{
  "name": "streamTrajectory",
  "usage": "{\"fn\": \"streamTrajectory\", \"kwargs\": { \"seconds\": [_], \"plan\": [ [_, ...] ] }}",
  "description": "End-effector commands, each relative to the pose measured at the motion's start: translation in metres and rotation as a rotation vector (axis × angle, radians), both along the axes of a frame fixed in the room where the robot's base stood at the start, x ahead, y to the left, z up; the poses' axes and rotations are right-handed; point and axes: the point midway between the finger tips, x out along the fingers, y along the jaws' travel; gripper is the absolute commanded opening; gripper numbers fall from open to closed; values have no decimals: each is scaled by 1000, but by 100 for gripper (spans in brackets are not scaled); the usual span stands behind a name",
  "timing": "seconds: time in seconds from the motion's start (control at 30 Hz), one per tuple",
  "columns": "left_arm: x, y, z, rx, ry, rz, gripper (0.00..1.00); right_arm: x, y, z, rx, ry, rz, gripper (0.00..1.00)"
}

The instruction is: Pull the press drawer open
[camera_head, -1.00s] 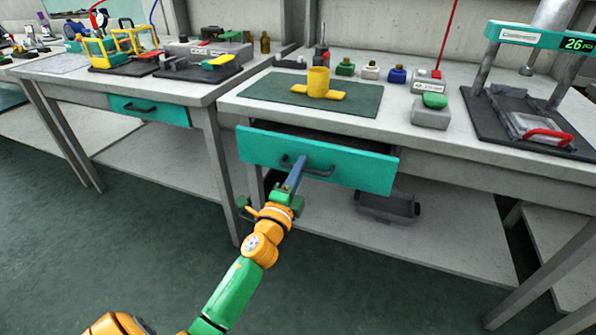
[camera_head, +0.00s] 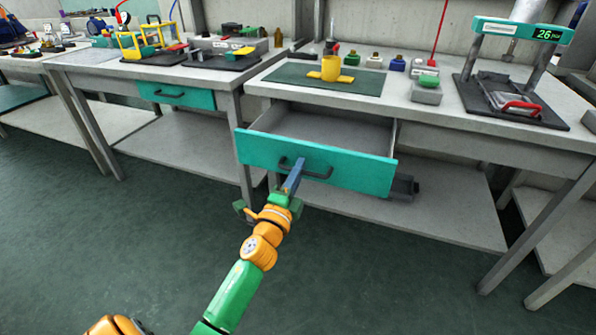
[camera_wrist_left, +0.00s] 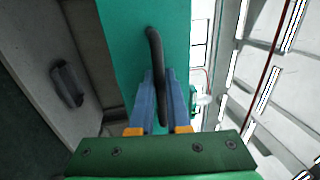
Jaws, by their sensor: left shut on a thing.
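The press drawer (camera_head: 348,170) has a teal front and is pulled well out under the right-hand workbench. Its grey inside shows and looks empty. A dark bar handle (camera_head: 318,175) sits on its front. My left gripper (camera_head: 292,172) is shut on this handle, left of its middle in the head view. In the left wrist view, the two blue fingers (camera_wrist_left: 160,105) close on the dark handle (camera_wrist_left: 156,50) against the teal front (camera_wrist_left: 118,50). My right gripper does not show.
The bench top (camera_head: 440,115) carries a green mat (camera_head: 285,75) with a yellow part (camera_head: 330,69), several small bottles and a press (camera_head: 515,100) reading 26. A dark bin (camera_head: 404,187) stands on the shelf below. A closed teal drawer (camera_head: 172,96) is on the left bench. The floor in front is clear.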

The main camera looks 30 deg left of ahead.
Motion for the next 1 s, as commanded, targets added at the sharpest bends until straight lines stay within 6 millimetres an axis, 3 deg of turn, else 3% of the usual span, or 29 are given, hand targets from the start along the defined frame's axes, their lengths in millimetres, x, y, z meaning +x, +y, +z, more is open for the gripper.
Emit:
{"fn": "streamTrajectory", "kwargs": {
  "seconds": [0.17, 0.2, 0.23, 0.53, 0.8, 1.0],
  "plan": [
    [0, -1, 0, 0, 0, -2, 0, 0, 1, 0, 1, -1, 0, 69],
    [0, -1, 0, -1, 0, -2, 25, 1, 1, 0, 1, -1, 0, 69],
    [0, 0, 0, 0, 0, -1, 27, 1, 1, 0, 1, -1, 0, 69],
    [-3, -1, -1, -1, 0, -1, 27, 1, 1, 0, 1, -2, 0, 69],
    [-54, -14, -13, -3, 2, -2, 27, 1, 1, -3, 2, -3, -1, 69],
    [-68, -17, -14, 0, 0, -1, 27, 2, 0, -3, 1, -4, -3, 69]
  ]
}}
